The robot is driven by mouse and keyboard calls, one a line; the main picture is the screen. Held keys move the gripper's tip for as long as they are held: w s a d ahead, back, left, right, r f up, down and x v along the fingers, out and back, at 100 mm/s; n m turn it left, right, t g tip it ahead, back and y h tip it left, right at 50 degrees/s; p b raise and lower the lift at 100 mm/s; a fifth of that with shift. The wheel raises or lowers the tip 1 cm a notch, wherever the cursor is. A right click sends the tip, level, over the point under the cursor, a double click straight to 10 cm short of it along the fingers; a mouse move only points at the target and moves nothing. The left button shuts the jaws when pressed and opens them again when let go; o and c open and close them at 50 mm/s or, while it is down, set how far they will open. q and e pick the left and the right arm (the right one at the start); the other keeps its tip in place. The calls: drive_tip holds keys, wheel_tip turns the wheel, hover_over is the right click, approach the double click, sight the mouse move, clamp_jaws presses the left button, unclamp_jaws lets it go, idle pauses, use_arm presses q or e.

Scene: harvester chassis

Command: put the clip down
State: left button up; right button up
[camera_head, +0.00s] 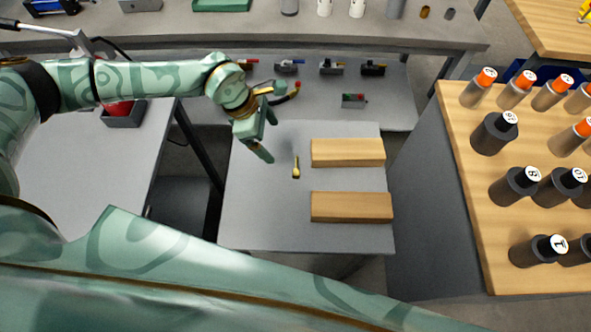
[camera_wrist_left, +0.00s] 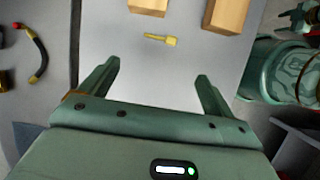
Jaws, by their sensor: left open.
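The small yellow piece that looks like the clip (camera_head: 296,167) lies on the grey table (camera_head: 262,222), left of two wooden blocks. It also shows in the left wrist view (camera_wrist_left: 161,39), beyond the fingertips and apart from them. My left gripper (camera_head: 264,142) is open and empty, above the table's far left part, to the left of the clip. Its two spread fingers show in the left wrist view (camera_wrist_left: 155,82) with bare table between them. My right gripper is not seen in the head view.
Two wooden blocks, a far one (camera_head: 348,153) and a near one (camera_head: 351,207), lie on the table's right side. A wooden bench (camera_head: 475,222) with several numbered cylinders stands at right. A shelf behind holds several small tools. The table's left front is clear.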

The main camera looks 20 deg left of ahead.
use_arm(q)
drive_tip(key=b, duration=0.2)
approach(296, 166)
drive_tip(key=x, duration=0.2)
drive_tip(key=shift+a+f, duration=0.15)
drive_tip(key=shift+f, duration=0.2)
drive_tip(key=b+x, duration=0.2)
drive_tip(key=x, duration=0.3)
drive_tip(key=shift+w+d+f, duration=0.1)
drive_tip(key=shift+d, duration=0.2)
drive_tip(key=shift+c, duration=0.9)
drive_tip(key=c, duration=1)
drive_tip(key=shift+o, duration=0.2)
